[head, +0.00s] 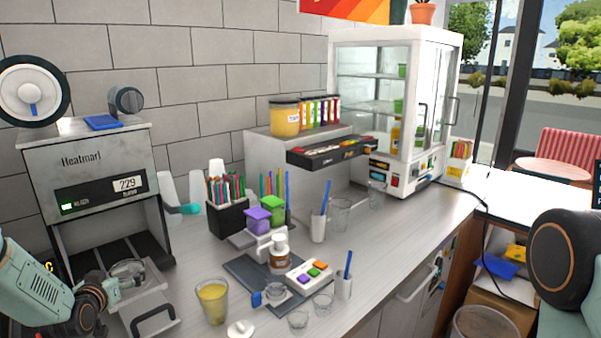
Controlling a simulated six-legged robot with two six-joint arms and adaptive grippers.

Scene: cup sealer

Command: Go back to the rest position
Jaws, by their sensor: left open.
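My left arm comes in from the lower left. Its gripper (110,289) is open beside the pulled-out tray of the cup sealer (88,160), close to a clear cup (128,270) that sits in the tray. Whether the fingers touch the cup is hard to tell. The sealer tray (150,300) has a black handle at its front. The sealer's display reads 229. My right arm shows only as a dark joint and a teal link at the right edge; its gripper is out of frame.
A yellow drink (213,302) stands on the counter right of the tray. A dark mat (245,283) lies behind it, with a bottle and a button box (309,275) nearby. Several clear cups stand around. A glass display cabinet (390,110) is at the back.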

